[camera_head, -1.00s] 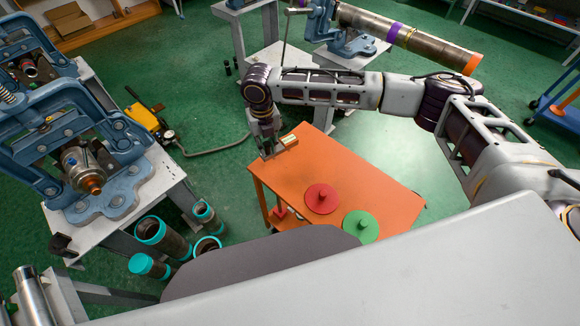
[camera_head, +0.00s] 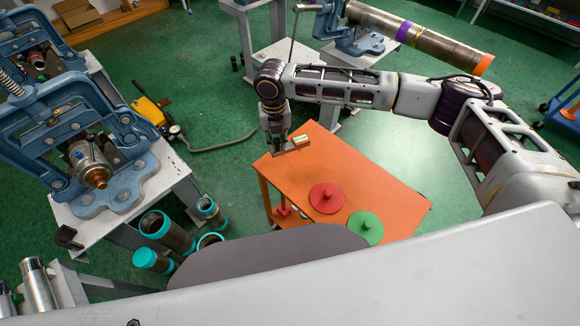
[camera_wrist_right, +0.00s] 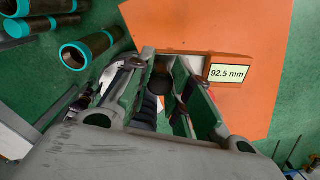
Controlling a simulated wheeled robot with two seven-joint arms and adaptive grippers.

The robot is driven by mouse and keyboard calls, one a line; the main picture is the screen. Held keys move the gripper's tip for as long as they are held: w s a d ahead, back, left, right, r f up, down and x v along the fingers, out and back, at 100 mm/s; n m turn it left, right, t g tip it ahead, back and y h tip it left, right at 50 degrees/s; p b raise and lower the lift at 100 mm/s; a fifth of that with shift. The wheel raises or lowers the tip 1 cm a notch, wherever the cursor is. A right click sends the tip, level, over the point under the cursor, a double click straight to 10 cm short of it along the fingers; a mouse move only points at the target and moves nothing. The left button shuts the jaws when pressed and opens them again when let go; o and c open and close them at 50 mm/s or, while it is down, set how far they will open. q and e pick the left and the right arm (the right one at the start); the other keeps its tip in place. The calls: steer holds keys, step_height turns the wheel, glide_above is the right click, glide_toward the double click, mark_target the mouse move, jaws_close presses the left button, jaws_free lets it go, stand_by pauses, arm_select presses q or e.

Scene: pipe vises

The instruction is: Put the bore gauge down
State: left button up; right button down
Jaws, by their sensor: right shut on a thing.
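My right gripper (camera_head: 278,148) is shut on the bore gauge at the far left corner of the orange cart top (camera_head: 335,165). The gauge's small display block (camera_head: 301,140) sticks out to the right of the fingers. In the right wrist view the display (camera_wrist_right: 229,73) reads 92.5 mm, and a dark rounded part shows between the fingers (camera_wrist_right: 163,85). The fingers hide much of the gauge. I cannot tell whether it touches the cart top. My left gripper is out of view.
A red disc (camera_head: 326,198) and a green disc (camera_head: 365,228) with knobs lie on the cart's near part; its middle is clear. Teal-ended pipes (camera_head: 168,232) stand on the floor to the left. A blue vise (camera_head: 90,150) stands on a bench beyond them.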

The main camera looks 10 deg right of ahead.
mark_target(278, 153)
stand_by(0.4)
steer(key=shift+f, duration=3.1)
steer(key=shift+f+p, duration=0.4)
steer(key=shift+f, duration=1.5)
steer(key=c, duration=1.3)
jaws_free()
steer(key=shift+f, duration=0.1)
steer(key=shift+r+b, duration=0.55)
steer(key=shift+r, duration=5.55)
